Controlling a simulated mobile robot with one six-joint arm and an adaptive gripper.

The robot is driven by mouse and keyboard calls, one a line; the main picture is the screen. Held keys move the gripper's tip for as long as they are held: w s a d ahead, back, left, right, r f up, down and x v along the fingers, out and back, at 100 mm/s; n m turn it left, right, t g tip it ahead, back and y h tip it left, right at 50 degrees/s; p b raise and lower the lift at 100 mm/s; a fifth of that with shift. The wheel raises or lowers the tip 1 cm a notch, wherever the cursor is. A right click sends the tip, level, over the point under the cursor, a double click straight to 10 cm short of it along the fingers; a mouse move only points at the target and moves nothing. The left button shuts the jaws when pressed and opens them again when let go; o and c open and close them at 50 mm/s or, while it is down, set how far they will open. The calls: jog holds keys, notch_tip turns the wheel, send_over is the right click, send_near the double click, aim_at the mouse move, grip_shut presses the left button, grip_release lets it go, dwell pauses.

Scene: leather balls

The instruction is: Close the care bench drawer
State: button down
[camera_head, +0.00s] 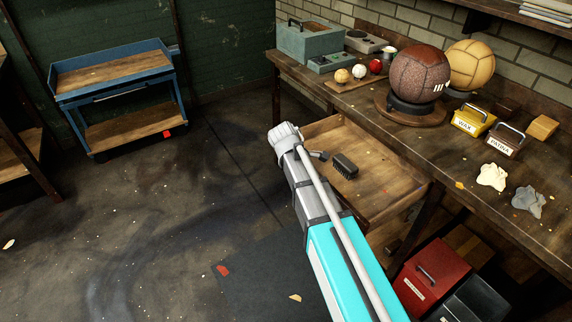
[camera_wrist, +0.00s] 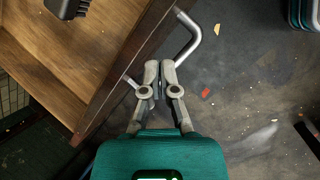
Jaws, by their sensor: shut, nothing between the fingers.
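The care bench drawer (camera_head: 372,186) stands open, pulled out from under the bench (camera_head: 463,165). A dark brush (camera_head: 345,165) lies inside it. In the wrist view the drawer's wooden floor (camera_wrist: 85,50) and front panel (camera_wrist: 118,72) fill the upper left. A bent metal handle (camera_wrist: 194,36) sticks out from the panel. My gripper (camera_wrist: 158,66) is shut and empty, with its fingertips beside the front panel, over the middle of the handle. I cannot tell whether they touch it. In the head view my arm hides the drawer front and handle.
Two balls (camera_head: 418,75) (camera_head: 470,65), a wax box (camera_head: 474,119) and a patina box (camera_head: 505,141) stand on the bench. A red box (camera_head: 432,277) sits below, right of my arm. A blue cart (camera_head: 113,95) stands at left; the floor between is open.

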jog(key=w+a+n+t+h+b, duration=0.1)
jog(key=w+a+n, duration=0.2)
jog(key=a+n, duration=0.2)
jog(key=w+a+n+t+h+b, duration=0.1)
jog(key=a+n, duration=0.4)
jog(key=a, duration=0.7)
jog(key=w+t+b, duration=0.1)
jog(key=w, duration=0.1)
jog(key=shift+w+a, duration=0.15)
jog(key=shift+w, duration=0.25)
jog(key=shift+f, duration=0.2)
jog(key=w+d+f+b, duration=0.6)
jog(key=d+b, duration=0.1)
jog(key=d, duration=0.2)
jog(key=shift+w+f, duration=0.25)
jog(key=shift+f, duration=0.15)
jog(key=shift+w, duration=0.15)
